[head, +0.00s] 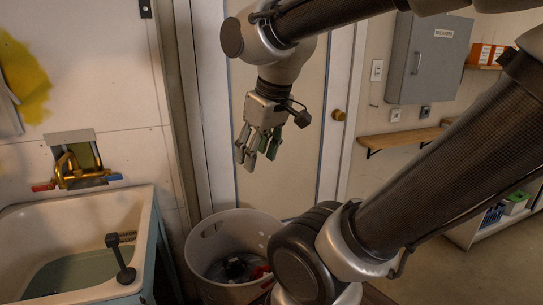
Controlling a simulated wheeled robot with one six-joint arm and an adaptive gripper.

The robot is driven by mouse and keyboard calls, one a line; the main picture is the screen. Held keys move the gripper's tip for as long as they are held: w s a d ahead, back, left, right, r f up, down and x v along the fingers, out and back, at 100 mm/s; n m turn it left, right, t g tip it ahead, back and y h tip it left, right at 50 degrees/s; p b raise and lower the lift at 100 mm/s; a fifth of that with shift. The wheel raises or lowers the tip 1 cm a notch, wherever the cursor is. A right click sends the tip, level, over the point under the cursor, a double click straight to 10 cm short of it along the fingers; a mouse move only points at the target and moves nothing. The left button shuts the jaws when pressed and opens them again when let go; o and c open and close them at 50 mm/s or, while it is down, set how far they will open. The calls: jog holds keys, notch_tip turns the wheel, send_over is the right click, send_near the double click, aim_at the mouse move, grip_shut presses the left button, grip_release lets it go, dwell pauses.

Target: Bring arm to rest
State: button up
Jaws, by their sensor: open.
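My gripper (257,151) hangs at the end of my arm in the upper middle of the head view, fingers pointing down. It is open, and no object shows between its fingers. It is in the air in front of a pale door (285,185), above and apart from a round white bin (236,236). My arm bends over from the right side of the view, and its lower links cover part of the bin's right side.
A grey breaker box (427,58) and a wooden shelf (400,139) are on the right wall. Several items lie in the bin.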

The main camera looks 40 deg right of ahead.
jog(key=shift+s+d+f+m, duration=0.15)
jog(key=shift+s+d+m, duration=0.35)
jog(key=shift+s, duration=0.2)
jog(key=shift+s+d+f+m, duration=0.15)
jog(key=shift+s+d+m, duration=0.35)
jog(key=shift+s, duration=0.2)
